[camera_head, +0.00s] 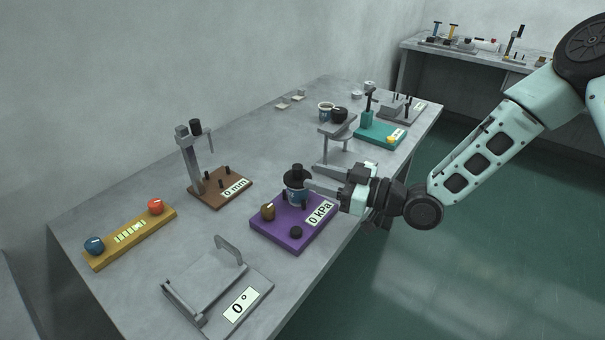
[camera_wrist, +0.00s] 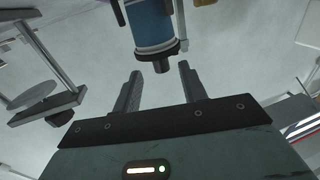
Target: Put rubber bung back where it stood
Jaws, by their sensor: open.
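A black rubber bung (camera_head: 297,173) with a knob on top sits on a cup with a blue band (camera_head: 296,193). The cup stands upright on the purple base (camera_head: 265,234), which reads 0 kPa. In the wrist view the bung (camera_wrist: 161,62) and the blue cup (camera_wrist: 152,22) lie ahead of my fingers, roughly between their lines. My gripper (camera_head: 311,176) is open, beside the cup on its right, with its fingertips close to the bung. It also shows open and empty in the wrist view (camera_wrist: 159,72). I cannot tell if a finger touches the bung.
A small grey raised stand (camera_head: 338,126) is behind my gripper, with a dark round piece (camera_head: 339,115) near it and another cup (camera_head: 326,108) beside it. A brown 0 mm stand (camera_head: 219,190), yellow button panel (camera_head: 130,236) and grey tilting plate (camera_head: 207,280) occupy the left and front.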

